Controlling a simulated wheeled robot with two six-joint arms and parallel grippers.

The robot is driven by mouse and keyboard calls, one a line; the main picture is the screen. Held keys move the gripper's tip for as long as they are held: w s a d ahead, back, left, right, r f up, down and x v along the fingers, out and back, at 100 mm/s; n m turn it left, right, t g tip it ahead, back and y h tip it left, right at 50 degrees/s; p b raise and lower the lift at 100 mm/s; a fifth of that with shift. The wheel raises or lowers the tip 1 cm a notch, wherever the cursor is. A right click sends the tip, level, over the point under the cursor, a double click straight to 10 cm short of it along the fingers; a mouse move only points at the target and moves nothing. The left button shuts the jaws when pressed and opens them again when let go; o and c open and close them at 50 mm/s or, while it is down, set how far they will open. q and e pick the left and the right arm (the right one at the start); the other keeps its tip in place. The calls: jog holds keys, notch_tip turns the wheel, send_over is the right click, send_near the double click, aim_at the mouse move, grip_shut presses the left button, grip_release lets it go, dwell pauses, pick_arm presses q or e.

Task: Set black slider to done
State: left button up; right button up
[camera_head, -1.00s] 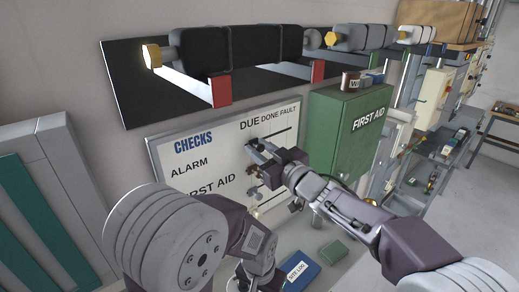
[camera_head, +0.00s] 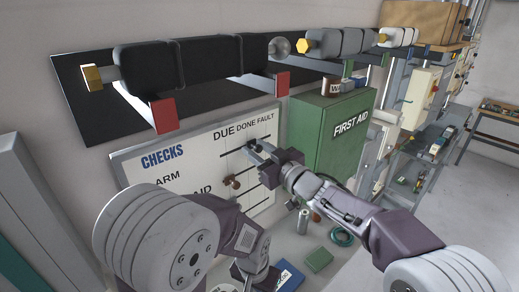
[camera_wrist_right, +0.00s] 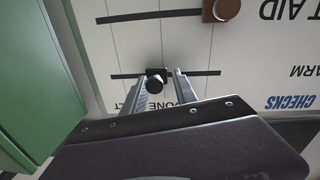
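The white checks board (camera_head: 130,165) hangs on the wall, with DUE, DONE and FAULT columns. The black slider (camera_wrist_right: 155,82) sits on the alarm row's dark track, near the middle DONE line in the right wrist view. My right gripper (camera_wrist_right: 160,80) has its two fingers apart, one on each side of the slider knob. The knob is close to the left finger in that view, with a gap to the other; contact is unclear. In the head view my right gripper (camera_head: 252,146) partly hides the slider. My left forearm shows at bottom left; its fingers do not show.
A brown slider (camera_head: 232,182) sits on the first aid row below. A green first aid cabinet (camera_head: 328,130) stands close right of the board. A blue book (camera_head: 288,277) and green box (camera_head: 318,260) lie below.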

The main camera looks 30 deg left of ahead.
jog(key=shift+w+f, duration=0.15)
jog(key=shift+w, duration=0.1)
jog(key=shift+s, duration=0.2)
pick_arm(q)
jog(key=f+b, duration=0.4)
jog(key=shift+s+a, duration=0.15)
jog(key=shift+a, duration=0.05)
pick_arm(e)
jog(key=v, duration=0.8)
jog(key=shift+d, duration=0.4)
